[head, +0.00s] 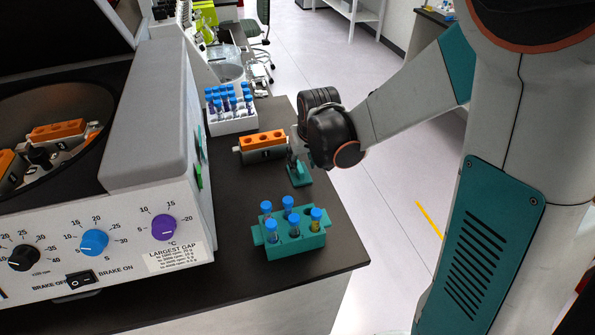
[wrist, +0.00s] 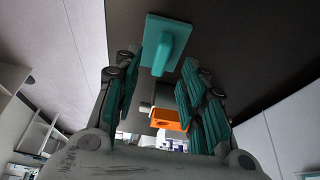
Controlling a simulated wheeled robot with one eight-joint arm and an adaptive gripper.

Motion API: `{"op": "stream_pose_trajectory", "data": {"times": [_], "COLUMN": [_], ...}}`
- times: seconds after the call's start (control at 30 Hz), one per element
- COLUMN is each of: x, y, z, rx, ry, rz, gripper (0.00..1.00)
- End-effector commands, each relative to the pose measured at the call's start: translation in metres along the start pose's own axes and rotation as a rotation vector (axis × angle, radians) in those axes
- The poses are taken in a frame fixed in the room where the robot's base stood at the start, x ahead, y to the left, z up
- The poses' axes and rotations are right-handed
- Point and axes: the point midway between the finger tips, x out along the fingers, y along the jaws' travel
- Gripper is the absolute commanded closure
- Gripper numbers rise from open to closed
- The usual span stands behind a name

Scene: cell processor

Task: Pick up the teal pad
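The teal pad (head: 300,178) lies on the dark bench top near its right edge, with a raised part standing up from a flat base. In the wrist view the teal pad (wrist: 158,27) shows at the top, with its raised part between and beyond the fingertips. My gripper (head: 295,154) is just above the pad in the head view, partly hidden by my wrist. In the wrist view my gripper (wrist: 163,72) is open, its teal-lined fingers apart on both sides of the raised part. I see no contact with the pad.
An orange-topped rack (head: 263,141) sits just left of my gripper. A teal tube rack (head: 290,240) with blue-capped tubes stands nearer the front. A white rack (head: 232,124) with several tubes stands behind. The large centrifuge (head: 160,130) fills the left. Bare bench lies between.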

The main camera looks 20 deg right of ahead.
Motion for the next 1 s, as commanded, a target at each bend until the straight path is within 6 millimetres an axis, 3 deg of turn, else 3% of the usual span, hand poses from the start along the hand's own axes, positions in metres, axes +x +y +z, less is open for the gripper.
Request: {"op": "stream_pose_trajectory", "data": {"times": [0.4,0.63,0.8,1.0], "x": [0.050,0.050,0.050,0.050], "y": [-0.002,-0.002,-0.002,-0.002], "z": [-0.003,-0.003,-0.003,-0.003], "rx": [0.000,0.000,0.000,0.000], "ry": [0.000,0.000,0.000,0.000], "rz": [0.000,0.000,0.000,0.000], "gripper": [0.62,0.62,0.98,1.00]}}
